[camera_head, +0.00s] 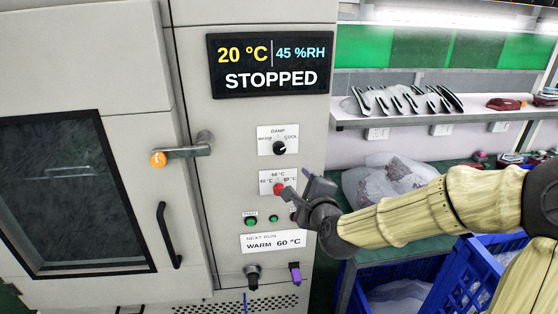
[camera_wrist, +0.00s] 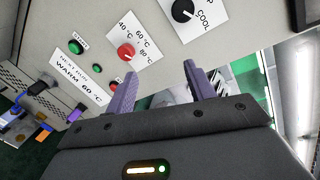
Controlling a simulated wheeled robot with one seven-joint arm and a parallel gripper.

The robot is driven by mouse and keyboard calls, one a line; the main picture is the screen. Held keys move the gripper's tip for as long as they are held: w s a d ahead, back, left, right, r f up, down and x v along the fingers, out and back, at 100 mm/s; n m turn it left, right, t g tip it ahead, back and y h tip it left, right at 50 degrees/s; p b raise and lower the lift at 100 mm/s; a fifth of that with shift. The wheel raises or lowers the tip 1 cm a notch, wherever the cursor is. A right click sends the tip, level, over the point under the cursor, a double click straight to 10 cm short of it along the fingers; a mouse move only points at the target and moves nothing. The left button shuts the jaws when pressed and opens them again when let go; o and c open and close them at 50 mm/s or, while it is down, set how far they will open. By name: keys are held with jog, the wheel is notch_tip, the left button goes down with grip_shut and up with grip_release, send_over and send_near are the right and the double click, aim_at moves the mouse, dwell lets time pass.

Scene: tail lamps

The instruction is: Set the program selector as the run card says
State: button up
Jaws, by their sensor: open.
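The program selector is a black knob (camera_head: 279,148) on a white plate marked DAMP, WARM and COOL. Its white mark points to the upper right, towards COOL; the knob also shows in the wrist view (camera_wrist: 183,10). Below it is a red knob (camera_head: 278,188) with 40, 60 and 80 °C marks, also in the wrist view (camera_wrist: 126,52); I cannot tell its setting. The run card (camera_head: 273,242) reads NEXT RUN, WARM 60 °C. My gripper (camera_head: 294,184) is open and empty, below and right of the selector. One fingertip is close to the red knob; contact is unclear.
The display (camera_head: 271,65) reads 20 °C, 45 %RH, STOPPED. Green buttons (camera_head: 251,222) sit below the red knob. A lever handle (camera_head: 190,150) sticks out left of the selector. A shelf (camera_head: 440,118) and blue crates (camera_head: 470,275) stand right.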

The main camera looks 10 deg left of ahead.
jog(key=s+a+r+m+t+b, duration=0.2)
jog(key=s+r+m, duration=0.2)
jog(key=s, duration=0.3)
jog(key=shift+s+m+t+h, duration=0.3)
jog(key=shift+s+m+t, duration=0.05)
jog(key=shift+m+t, duration=0.05)
send_near(279, 150)
jog(key=x, duration=0.9)
jog(key=c, duration=1)
